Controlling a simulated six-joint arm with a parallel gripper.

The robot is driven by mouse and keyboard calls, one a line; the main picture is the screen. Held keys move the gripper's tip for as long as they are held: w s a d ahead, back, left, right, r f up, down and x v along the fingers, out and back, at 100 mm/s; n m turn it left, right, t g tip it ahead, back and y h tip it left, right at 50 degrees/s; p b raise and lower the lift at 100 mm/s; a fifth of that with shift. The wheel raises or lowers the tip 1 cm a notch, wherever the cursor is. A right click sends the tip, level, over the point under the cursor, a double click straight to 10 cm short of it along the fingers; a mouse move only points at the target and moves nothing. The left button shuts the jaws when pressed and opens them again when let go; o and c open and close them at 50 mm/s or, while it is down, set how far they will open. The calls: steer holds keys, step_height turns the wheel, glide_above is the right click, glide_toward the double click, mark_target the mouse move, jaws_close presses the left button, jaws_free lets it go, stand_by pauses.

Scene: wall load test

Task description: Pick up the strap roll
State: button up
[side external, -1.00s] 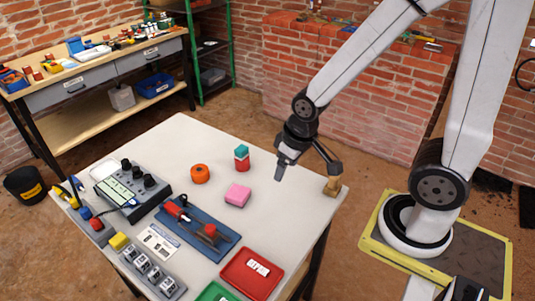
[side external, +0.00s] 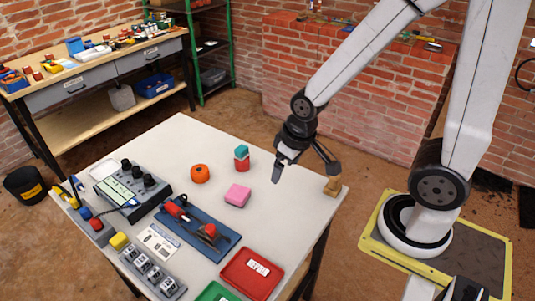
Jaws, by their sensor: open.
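An orange roll (side external: 200,174), which looks like the strap roll, lies on the white table (side external: 185,140) toward its back left. My gripper (side external: 305,172) is open and empty over the right part of the table, its two fingers spread wide. It is well to the right of the roll and apart from it. The roll is in full view.
A teal-and-red stack (side external: 242,158) and a pink block (side external: 237,195) stand between the roll and my gripper. A tan block (side external: 332,187) is beneath the right finger.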

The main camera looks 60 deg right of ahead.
steer(key=m, duration=0.1)
steer(key=m+t+y, duration=0.7)
steer(key=m+t, duration=0.2)
steer(key=m, duration=2)
glide_above(200, 173)
steer(key=s+d, duration=0.1)
steer(key=d, duration=0.2)
step_height(200, 173, down, 12)
steer(key=shift+s+a, duration=0.1)
steer(key=shift+f, duration=0.1)
steer(key=shift+f, duration=1.6)
steer(key=shift+f, duration=0.1)
